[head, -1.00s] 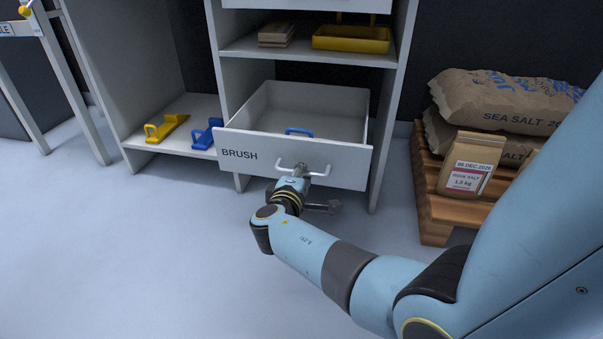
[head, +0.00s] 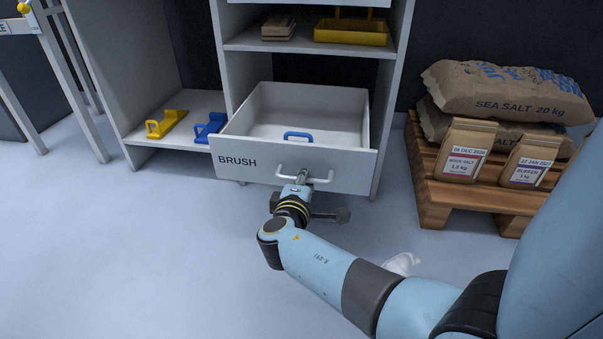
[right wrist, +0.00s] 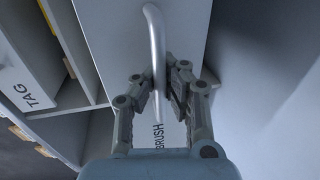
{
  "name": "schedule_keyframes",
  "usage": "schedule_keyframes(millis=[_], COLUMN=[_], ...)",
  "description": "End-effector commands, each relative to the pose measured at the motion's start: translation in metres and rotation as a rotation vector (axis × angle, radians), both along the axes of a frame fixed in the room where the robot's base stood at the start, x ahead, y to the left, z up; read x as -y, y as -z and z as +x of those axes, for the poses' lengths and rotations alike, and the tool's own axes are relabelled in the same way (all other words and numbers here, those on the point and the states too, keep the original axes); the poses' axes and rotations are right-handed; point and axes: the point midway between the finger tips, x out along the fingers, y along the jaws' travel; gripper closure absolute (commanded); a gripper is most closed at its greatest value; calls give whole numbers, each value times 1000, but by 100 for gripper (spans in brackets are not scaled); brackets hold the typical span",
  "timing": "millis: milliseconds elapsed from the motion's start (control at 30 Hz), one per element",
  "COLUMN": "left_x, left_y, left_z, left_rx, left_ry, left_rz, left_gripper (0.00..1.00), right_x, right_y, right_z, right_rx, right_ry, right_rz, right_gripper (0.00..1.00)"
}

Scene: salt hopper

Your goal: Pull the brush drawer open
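The brush drawer (head: 340,163), a white box with BRUSH on its front, stands well out of the cabinet. A blue handle-shaped item (head: 298,135) shows inside it. Its pale bar handle (head: 321,180) is on the front and also shows in the right wrist view (right wrist: 154,30). My right gripper (head: 302,177) is at this handle. In the right wrist view its two fingers (right wrist: 158,78) lie on either side of the bar, closed on it. My left gripper is not in view.
The white cabinet (head: 228,50) has a yellow tray (head: 351,32) on the shelf above. Yellow (head: 167,122) and blue (head: 208,130) items sit in the left bay. A pallet (head: 437,192) with salt sacks stands right. A small white patch (head: 401,264) is on the otherwise clear floor.

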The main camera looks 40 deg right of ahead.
Motion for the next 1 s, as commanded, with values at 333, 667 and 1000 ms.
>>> schedule_keyframes(millis=[333,667,1000], left_x=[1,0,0], left_y=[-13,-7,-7], left_z=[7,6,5], left_rx=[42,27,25], left_ry=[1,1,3], left_rz=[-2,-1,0], left_gripper=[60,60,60], right_x=[-2,-2,-2], right_y=[2,1,-16], right_z=[-3,-3,-3], right_rx=[-4,-2,2], right_ry=[3,2,4], right_rz=[1,1,2], right_gripper=[96,66,66])
